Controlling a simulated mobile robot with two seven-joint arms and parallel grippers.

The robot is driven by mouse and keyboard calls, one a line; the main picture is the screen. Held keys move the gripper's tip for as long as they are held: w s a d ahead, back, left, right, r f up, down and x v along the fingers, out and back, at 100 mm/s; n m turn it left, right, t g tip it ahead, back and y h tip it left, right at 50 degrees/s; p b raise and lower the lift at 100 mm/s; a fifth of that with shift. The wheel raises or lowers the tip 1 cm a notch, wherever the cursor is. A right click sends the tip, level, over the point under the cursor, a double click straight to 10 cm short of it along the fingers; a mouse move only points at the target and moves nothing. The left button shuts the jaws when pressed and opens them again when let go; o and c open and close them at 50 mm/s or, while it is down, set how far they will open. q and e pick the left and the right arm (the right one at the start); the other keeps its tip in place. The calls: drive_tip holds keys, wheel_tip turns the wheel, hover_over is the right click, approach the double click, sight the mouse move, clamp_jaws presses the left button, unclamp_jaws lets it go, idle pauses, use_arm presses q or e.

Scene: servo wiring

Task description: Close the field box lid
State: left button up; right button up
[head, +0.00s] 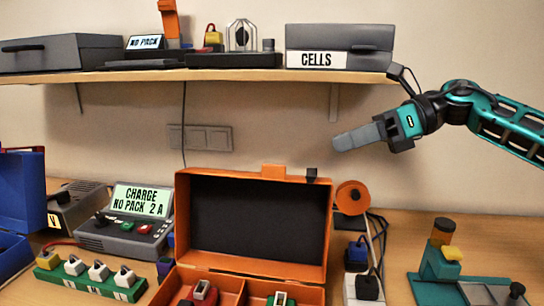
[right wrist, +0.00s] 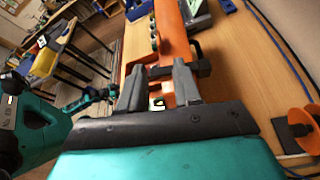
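The orange field box (head: 328,292) stands on the bench in the head view. Its lid (head: 318,232) is open and upright at the back, dark inside, with an orange tab and a black catch on its top edge. My right gripper (head: 340,140) is above and right of the lid, fingers towards the left, apart from it in the head view. In the right wrist view my right gripper (right wrist: 160,86) has its two fingers apart, with the narrow orange lid (right wrist: 172,40) beyond them. Nothing shows held. A teal arm part of mine shows at left there; its gripper is too small to read.
A charger (head: 125,232) and a green block with plugs (head: 90,278) stand left of the box. An orange spool (head: 352,197) and a teal stand (head: 435,275) are to the right. A shelf (head: 240,75) with cases hangs above.

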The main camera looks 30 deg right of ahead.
sight(287, 179)
drive_tip(key=p+x, duration=0.4)
drive_tip(key=x, duration=0.7)
drive_tip(key=shift+s+a, duration=0.1)
drive_tip(key=shift+a, duration=0.15)
drive_tip(key=shift+w+a+f, duration=0.2)
drive_tip(key=shift+w+a, duration=0.05)
drive_tip(key=shift+a, duration=0.15)
drive_tip(key=shift+c, duration=0.5)
clamp_jaws()
